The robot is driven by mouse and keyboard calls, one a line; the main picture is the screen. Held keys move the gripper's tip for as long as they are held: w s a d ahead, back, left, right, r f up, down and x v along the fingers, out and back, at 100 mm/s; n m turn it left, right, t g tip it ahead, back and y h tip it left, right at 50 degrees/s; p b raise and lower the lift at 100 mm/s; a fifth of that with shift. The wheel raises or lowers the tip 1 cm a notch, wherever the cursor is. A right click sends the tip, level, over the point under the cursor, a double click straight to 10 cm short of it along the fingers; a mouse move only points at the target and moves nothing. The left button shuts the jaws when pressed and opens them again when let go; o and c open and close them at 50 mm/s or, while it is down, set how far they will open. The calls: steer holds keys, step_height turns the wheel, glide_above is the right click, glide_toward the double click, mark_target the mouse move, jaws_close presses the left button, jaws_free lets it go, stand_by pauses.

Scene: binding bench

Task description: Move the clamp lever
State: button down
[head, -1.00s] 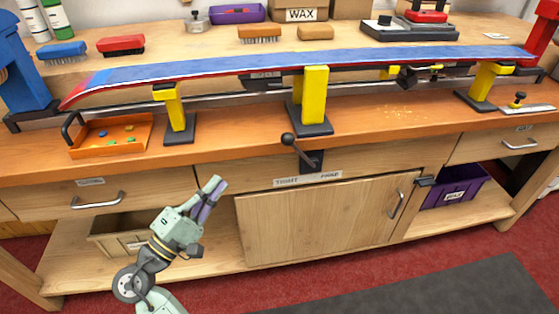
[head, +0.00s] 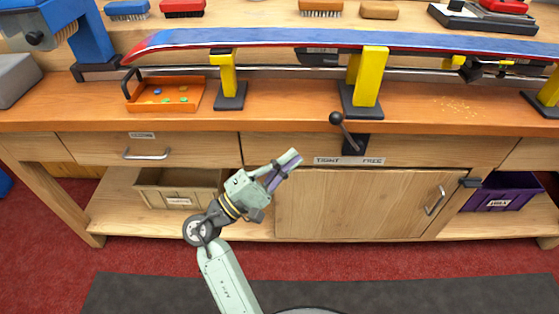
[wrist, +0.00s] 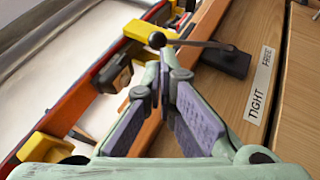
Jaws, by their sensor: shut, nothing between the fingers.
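The clamp lever (head: 345,131) is a dark rod with a black ball knob, mounted on a black block on the bench front. Its knob points up and to the left, above the TIGHT end of the TIGHT/FREE label (head: 349,161). In the wrist view the lever (wrist: 196,43) lies just beyond the fingertips, with its knob near the top centre. My gripper (head: 293,160) is shut and empty, below and left of the lever in the head view. It also shows in the wrist view (wrist: 164,75). I see no clear contact with the lever.
A blue and red ski (head: 300,39) lies across yellow-topped supports (head: 367,78) above the bench. An orange tray (head: 166,95) with small pieces sits at the left. A cabinet door (head: 350,203) with a handle is below the lever. Dark mat and red floor lie in front.

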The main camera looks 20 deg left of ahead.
mark_target(348, 135)
steer(key=p+x, duration=0.2)
steer(key=x, duration=0.7)
steer(key=shift+r+p, duration=0.15)
steer(key=shift+p, duration=0.2)
